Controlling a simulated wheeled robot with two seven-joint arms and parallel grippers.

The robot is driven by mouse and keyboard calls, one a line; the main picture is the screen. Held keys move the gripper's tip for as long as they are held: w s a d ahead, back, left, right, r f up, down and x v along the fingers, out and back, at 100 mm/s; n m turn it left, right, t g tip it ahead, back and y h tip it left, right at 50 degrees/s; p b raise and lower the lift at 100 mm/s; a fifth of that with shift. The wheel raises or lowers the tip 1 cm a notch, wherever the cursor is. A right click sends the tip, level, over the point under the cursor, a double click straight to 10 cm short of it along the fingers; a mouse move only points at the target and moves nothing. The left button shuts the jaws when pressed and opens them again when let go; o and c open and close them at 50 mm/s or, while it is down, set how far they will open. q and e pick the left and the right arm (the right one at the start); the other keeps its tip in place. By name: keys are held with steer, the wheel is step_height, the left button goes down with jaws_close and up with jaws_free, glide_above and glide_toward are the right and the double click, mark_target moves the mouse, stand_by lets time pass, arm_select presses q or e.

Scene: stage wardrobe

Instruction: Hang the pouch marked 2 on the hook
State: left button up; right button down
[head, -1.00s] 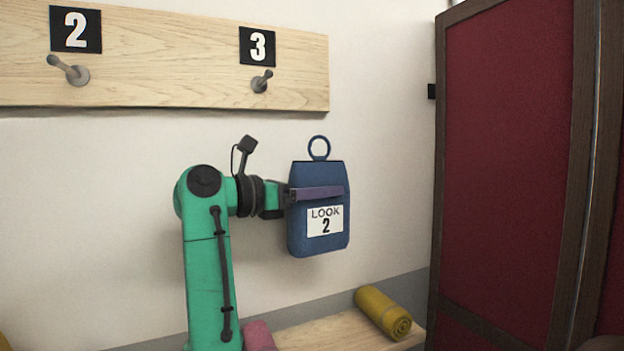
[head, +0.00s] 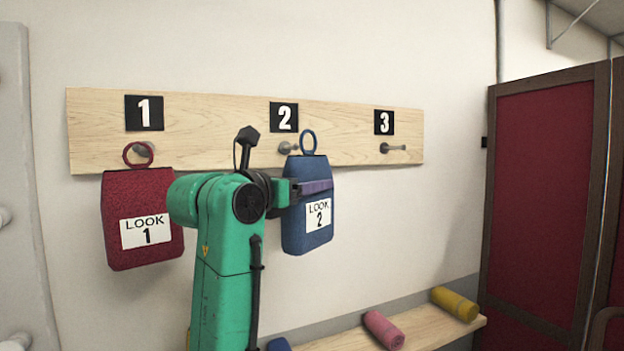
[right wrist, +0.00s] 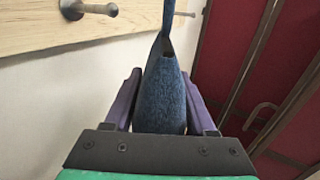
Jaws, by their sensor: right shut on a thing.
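The blue pouch (head: 306,220) marked 2 hangs upright in my right gripper (head: 312,188), whose purple fingers are shut on its upper part. Its blue ring (head: 308,142) stands up above the pouch, just right of hook 2 (head: 287,148) in the head view. In the right wrist view the pouch (right wrist: 163,95) sits between the fingers, with a grey hook (right wrist: 88,9) to its left, apart from it. My left gripper is not in view.
A red pouch (head: 140,218) marked 1 hangs by its ring at hook 1. Hook 3 (head: 392,148) is bare. Below, pink (head: 383,330) and yellow (head: 455,304) rolls lie on a bench (head: 425,325). A dark red folding screen (head: 545,190) stands at the right.

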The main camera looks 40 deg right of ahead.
steer(key=shift+w+d, duration=0.3)
steer(key=shift+d, duration=0.25)
steer(key=shift+w+d+p, duration=0.1)
steer(key=shift+w+p, duration=0.2)
steer(key=shift+p, duration=0.05)
arm_select(q)
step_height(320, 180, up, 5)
steer(key=p, duration=0.4)
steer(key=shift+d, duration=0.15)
arm_select(e)
steer(key=w+d+f, duration=0.1)
steer(key=w, duration=0.6)
steer(key=shift+w+d+f, duration=0.2)
steer(key=shift+w+f, duration=0.05)
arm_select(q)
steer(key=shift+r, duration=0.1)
